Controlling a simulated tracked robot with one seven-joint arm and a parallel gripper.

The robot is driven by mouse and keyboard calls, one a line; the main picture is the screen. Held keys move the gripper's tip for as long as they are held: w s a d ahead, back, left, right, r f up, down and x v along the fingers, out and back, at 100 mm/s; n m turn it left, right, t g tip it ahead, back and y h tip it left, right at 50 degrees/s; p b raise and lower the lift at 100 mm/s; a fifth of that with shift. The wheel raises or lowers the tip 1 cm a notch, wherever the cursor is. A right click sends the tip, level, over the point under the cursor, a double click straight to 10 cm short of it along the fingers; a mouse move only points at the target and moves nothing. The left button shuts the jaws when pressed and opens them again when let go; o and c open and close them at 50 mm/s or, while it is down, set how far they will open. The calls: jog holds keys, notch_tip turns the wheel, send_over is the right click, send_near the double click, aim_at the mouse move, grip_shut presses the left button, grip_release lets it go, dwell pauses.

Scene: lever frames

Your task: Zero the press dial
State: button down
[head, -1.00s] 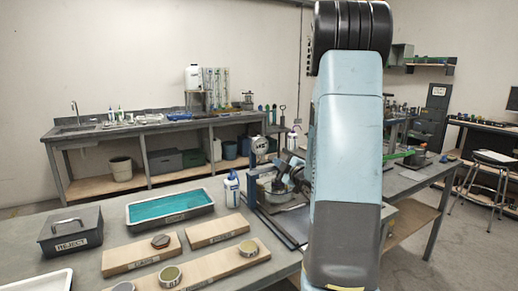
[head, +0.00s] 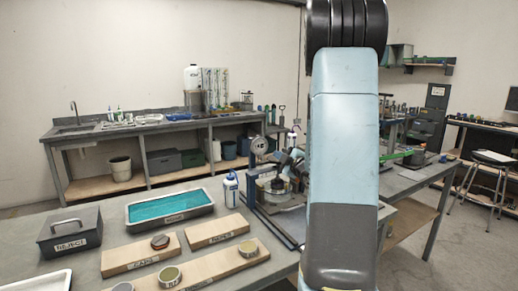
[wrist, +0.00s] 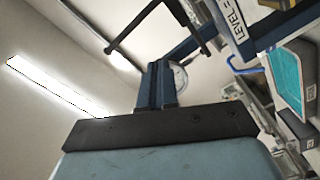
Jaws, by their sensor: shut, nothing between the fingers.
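The press (head: 258,172) stands on the near bench, left of my arm in the head view. Its round white dial (head: 259,145) sits high on the blue column; the reading is too small to tell. In the wrist view the dial (wrist: 180,78) shows partly behind my gripper (wrist: 160,65), on its right side. My gripper's two dark blue fingers are shut together and empty. I cannot tell whether they touch the dial. In the head view, my arm hides part of the press's right side.
A black bar frame (wrist: 150,22) and a LEVEL-labelled part (wrist: 226,22) lie beyond my fingers. On the bench are a white bottle (head: 230,190), a teal-filled tray (head: 136,222), a REJECT box (head: 70,230) and labelled wooden boards (head: 140,258). Bare bench lies between the box and tray.

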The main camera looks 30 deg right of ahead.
jog(key=shift+w+a, duration=0.1)
jog(key=shift+w, duration=2.25)
jog(key=shift+a, duration=0.2)
jog(key=shift+d+f, duration=0.15)
jog(key=shift+d, duration=0.05)
jog(key=s, duration=0.6)
jog(key=shift+d, duration=0.25)
